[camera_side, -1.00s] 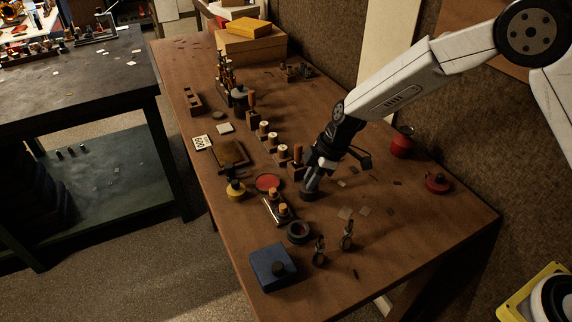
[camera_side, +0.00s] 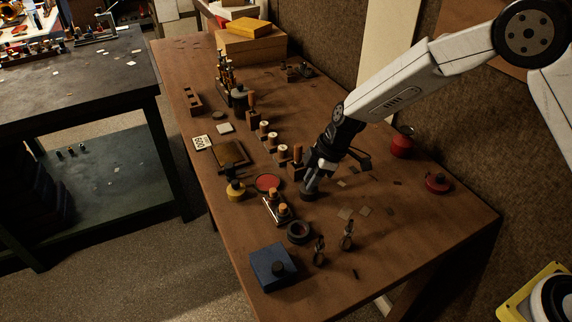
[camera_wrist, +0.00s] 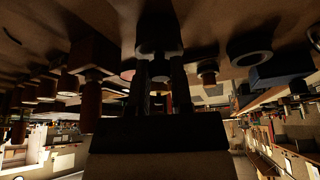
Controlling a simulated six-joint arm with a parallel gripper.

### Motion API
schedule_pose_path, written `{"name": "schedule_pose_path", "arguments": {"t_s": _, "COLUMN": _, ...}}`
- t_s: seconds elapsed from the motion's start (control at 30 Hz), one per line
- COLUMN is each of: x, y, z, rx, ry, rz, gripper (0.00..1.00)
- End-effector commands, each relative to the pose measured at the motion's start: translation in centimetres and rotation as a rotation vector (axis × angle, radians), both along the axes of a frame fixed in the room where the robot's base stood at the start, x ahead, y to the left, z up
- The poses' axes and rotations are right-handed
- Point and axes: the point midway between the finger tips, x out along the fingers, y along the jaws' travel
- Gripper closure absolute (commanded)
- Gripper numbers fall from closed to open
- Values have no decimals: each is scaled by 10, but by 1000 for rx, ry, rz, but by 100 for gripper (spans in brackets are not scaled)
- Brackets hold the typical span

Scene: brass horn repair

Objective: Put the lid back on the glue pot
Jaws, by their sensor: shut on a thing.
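My gripper (camera_side: 311,182) points down in the middle of the bench, shut on a dark round piece (camera_side: 308,194) that looks like the lid. The piece is at or just above the bench top; I cannot tell if it touches. In the wrist view, both fingers (camera_wrist: 161,85) reach to this dark round piece (camera_wrist: 158,30), and the fingers partly hide where they grip it. A dark, open-topped ring-shaped vessel (camera_side: 299,232), perhaps the glue pot, stands apart, nearer the front; it also shows in the wrist view (camera_wrist: 250,47).
Wooden-handled tools (camera_side: 283,151) stand close to the left of my gripper. A tray with corked bottles (camera_side: 275,207), a red disc (camera_side: 267,182) and a blue box (camera_side: 272,268) lie nearby. A red can (camera_side: 401,145) stands at the right.

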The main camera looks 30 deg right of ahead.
Motion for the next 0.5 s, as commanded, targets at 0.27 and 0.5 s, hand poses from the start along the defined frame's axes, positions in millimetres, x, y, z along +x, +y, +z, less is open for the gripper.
{"name": "schedule_pose_path", "arguments": {"t_s": 0.27, "x": 0, "y": 0, "z": 0, "rx": 0, "ry": 0, "rz": 0, "gripper": 70}}
{"name": "schedule_pose_path", "arguments": {"t_s": 0.5, "x": 0, "y": 0, "z": 0, "rx": 0, "ry": 0, "rz": 0, "gripper": 32}}
